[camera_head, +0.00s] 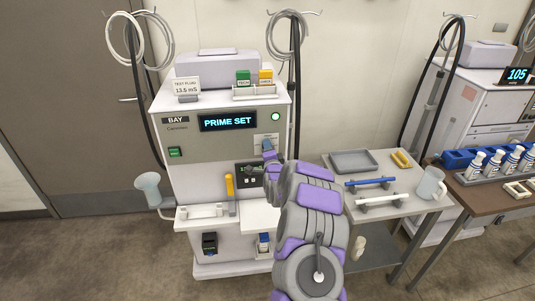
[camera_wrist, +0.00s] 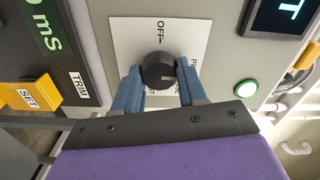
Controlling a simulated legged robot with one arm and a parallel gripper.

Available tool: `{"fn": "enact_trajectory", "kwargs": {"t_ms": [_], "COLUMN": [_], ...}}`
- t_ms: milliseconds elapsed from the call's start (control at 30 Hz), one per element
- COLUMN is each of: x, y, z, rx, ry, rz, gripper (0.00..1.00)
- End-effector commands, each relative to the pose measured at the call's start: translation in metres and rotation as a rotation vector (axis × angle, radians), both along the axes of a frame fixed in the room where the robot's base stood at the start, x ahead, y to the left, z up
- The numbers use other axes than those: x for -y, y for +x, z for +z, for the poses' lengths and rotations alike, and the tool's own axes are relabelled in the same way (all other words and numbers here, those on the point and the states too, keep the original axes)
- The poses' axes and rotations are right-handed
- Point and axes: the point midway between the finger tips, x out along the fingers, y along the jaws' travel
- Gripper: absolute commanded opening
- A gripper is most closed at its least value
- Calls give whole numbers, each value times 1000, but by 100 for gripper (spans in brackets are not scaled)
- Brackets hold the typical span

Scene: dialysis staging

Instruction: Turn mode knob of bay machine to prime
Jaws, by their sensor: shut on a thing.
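The bay machine (camera_head: 195,130) stands in the middle of the head view, with a "BAY" label and a display (camera_head: 228,121) reading "PRIME SET". The mode knob (camera_wrist: 157,71) is a round black knob on a white label plate (camera_wrist: 185,33) in the wrist view. "OFF" shows above it; the other words are partly hidden by my fingers. My gripper (camera_wrist: 158,88) has its blue fingers on either side of the knob and is shut on it. In the head view my arm covers the knob, and my gripper (camera_head: 268,149) is at the machine's front panel.
A green lit button (camera_wrist: 246,88) is right of the knob, and a yellow "SET" part (camera_wrist: 27,95) is at left in the wrist view. A grey side table (camera_head: 400,207) with a tray (camera_head: 353,152) stands right of the machine. Floor at left is clear.

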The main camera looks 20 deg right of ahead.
Motion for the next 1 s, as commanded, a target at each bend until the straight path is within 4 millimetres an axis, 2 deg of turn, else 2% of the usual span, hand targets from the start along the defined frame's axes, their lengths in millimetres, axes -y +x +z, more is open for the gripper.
{"fn": "enact_trajectory", "kwargs": {"t_ms": [300,800,833,1000], "x": [2,3,3,2], "y": [-1,-2,-2,-1], "z": [-4,-5,-5,-4], "rx": [22,25,25,26], "ry": [106,123,123,122], "rz": [-5,-6,-6,-4], "gripper": [11,11,43,59]}}
